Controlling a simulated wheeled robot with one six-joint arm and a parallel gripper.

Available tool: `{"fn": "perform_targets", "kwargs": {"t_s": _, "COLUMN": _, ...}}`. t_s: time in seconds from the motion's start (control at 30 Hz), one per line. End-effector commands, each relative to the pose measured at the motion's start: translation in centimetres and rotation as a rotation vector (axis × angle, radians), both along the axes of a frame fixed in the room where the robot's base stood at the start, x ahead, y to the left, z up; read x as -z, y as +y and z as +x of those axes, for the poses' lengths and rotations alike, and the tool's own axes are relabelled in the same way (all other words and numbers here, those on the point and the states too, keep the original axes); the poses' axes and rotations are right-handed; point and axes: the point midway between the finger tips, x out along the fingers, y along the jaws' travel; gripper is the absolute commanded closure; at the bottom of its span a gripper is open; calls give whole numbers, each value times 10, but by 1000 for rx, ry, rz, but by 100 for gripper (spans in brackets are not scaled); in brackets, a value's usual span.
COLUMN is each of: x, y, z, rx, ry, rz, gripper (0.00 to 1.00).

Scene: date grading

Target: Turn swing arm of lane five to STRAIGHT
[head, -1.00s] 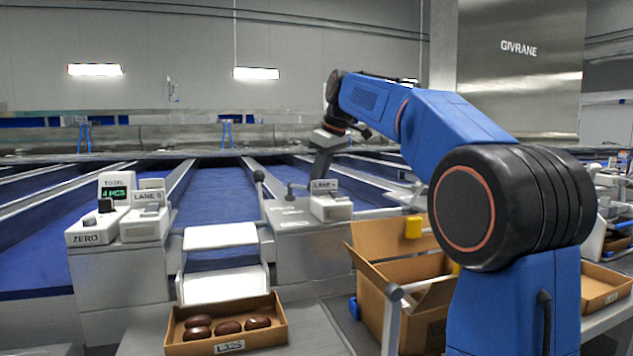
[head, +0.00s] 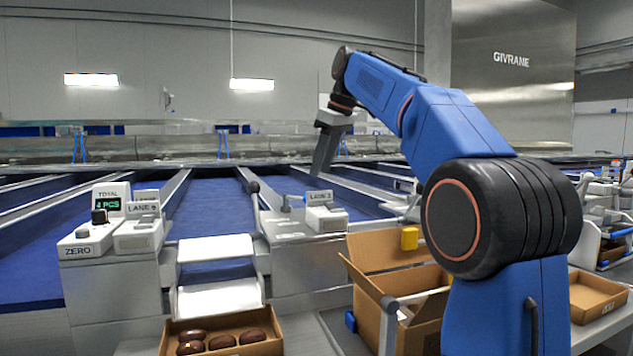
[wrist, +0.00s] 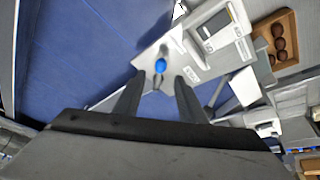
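The lane-five control box (head: 326,217) stands on a metal ledge in the head view; its label is small and hard to read. My gripper (wrist: 159,77) is open, fingers on either side of that grey piece in the picture; contact cannot be told. In the head view my gripper (head: 318,170) hangs above the ledge. The swing arm's setting is unclear.
A dark-knobbed lever (head: 254,190) stands left of the fitting. The lane-six box (head: 139,234) and a counter (head: 108,204) are further left. A carton of dates (head: 267,345) is in front, and an open cardboard box (head: 365,295) stands beside my arm. Blue lanes (head: 215,205) stretch behind.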

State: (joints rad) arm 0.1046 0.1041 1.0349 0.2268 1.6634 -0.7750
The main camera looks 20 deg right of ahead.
Motion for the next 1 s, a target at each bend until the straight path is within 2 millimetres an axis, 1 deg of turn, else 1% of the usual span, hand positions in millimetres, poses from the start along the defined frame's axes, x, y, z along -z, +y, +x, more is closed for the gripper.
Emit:
{"fn": "perform_targets", "kwargs": {"t_s": 0.03, "x": -8, "y": -2, "z": -3, "rx": 0, "ry": -1, "rz": 0, "gripper": 63}}
{"fn": "perform_targets", "kwargs": {"t_s": 0.1, "x": -16, "y": -4, "z": -5, "rx": 0, "ry": -1, "rz": 0, "gripper": 63}}
{"fn": "perform_targets", "kwargs": {"t_s": 0.3, "x": -30, "y": -7, "z": -11, "rx": 0, "ry": 1, "rz": 1, "gripper": 63}}
{"fn": "perform_targets", "kwargs": {"t_s": 1.0, "x": -33, "y": -7, "z": -13, "rx": 0, "ry": 0, "rz": 0, "gripper": 63}}
